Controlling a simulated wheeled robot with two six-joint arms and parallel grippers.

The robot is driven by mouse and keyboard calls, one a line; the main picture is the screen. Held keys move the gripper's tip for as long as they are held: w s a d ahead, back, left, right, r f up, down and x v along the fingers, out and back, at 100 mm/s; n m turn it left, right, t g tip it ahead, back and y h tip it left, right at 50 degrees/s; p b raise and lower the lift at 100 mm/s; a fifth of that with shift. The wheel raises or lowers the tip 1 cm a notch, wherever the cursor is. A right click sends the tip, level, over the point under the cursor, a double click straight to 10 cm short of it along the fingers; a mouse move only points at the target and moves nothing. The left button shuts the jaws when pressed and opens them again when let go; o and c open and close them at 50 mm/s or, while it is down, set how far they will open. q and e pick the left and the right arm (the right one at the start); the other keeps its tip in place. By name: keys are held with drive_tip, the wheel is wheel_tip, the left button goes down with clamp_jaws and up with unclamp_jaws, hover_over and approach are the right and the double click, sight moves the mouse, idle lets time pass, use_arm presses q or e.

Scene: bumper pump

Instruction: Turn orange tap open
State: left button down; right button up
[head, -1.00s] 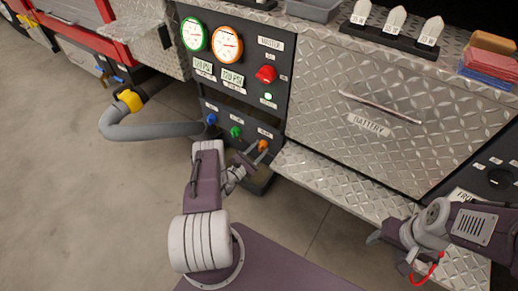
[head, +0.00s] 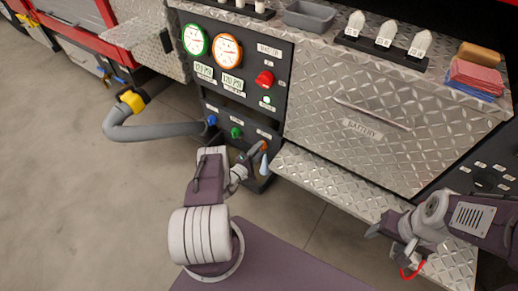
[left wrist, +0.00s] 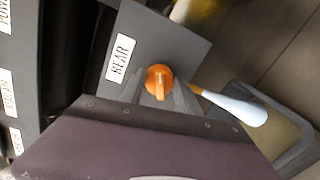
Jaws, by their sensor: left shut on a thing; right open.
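The orange tap (head: 263,146) sits low on the dark pump panel (head: 247,110), to the right of the green and blue taps. In the left wrist view its round orange knob (left wrist: 159,76), with a raised ridge, is beside the "REAR" label (left wrist: 119,57). My left gripper (head: 251,157) is shut on the orange tap; its fingers lie either side of the knob. A pale blue-white tapered shape, looking like water, comes from the tap's outlet (left wrist: 232,107) and hangs below the tap (head: 264,165). My right gripper (head: 392,245) is open, away at the lower right.
A blue tap (head: 212,120) and a green tap (head: 236,132) stand close by. A grey hose (head: 150,132) with a yellow coupling (head: 131,100) joins the panel at left. The metal step (head: 335,185) lies to the right. A grey container rim (left wrist: 300,150) shows below the outlet.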

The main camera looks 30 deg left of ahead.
use_arm(q)
drive_tip(key=m+p, duration=0.1)
drive_tip(key=m, duration=0.3)
drive_tip(key=shift+f+m+p, duration=0.15)
drive_tip(key=shift+m+p, duration=0.15)
drive_tip(key=shift+m, duration=0.1)
drive_tip(key=shift+y, duration=0.3)
drive_tip(key=c, duration=0.9)
unclamp_jaws()
drive_tip(key=shift+o, duration=0.2)
drive_tip(key=s+p, duration=0.4)
drive_tip(key=s, duration=0.5)
drive_tip(key=shift+a+r, duration=0.3)
